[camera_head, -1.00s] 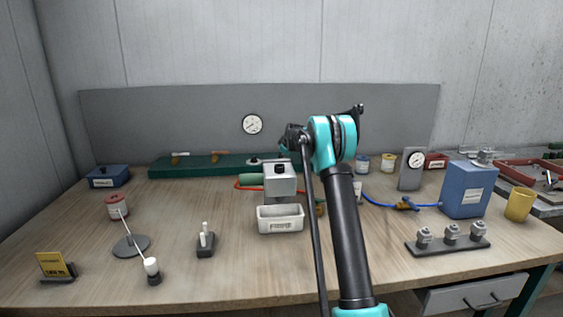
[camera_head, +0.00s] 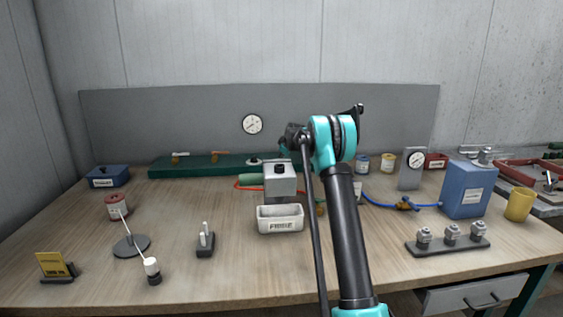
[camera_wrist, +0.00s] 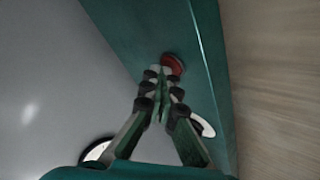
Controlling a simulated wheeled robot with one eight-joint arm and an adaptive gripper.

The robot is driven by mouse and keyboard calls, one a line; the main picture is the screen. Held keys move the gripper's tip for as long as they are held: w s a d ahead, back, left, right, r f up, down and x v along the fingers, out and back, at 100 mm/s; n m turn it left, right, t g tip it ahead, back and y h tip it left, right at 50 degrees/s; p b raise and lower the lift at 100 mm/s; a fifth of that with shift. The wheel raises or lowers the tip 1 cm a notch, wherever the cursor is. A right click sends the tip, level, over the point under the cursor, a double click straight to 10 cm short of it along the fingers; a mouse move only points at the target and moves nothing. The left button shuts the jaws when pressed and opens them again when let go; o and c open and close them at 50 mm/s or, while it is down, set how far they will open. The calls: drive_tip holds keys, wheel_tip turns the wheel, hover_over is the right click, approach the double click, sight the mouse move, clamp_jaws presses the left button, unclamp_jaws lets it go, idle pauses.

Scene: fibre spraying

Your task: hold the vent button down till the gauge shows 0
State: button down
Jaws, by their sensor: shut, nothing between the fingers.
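A red button (camera_wrist: 172,63) sits on the green rail in the wrist view. My gripper (camera_wrist: 162,72) is shut and empty, its fingertips at the near edge of the button; I cannot tell whether they press it. A round white gauge (camera_head: 252,124) is on the grey back panel above the green rail (camera_head: 200,168); its needle is too small to read. Part of a white disc at the wrist view's lower left (camera_wrist: 98,150) looks like this gauge.
A second gauge (camera_head: 416,159) stands at the right by a blue box (camera_head: 468,190). A grey machine (camera_head: 280,182) and white tray (camera_head: 280,219) stand in front of the rail. Two valve-like pieces (camera_head: 180,156) (camera_head: 219,157) sit on the rail's left.

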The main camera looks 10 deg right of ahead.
drive_tip(key=shift+r, duration=0.75)
drive_tip(key=shift+r, duration=2.55)
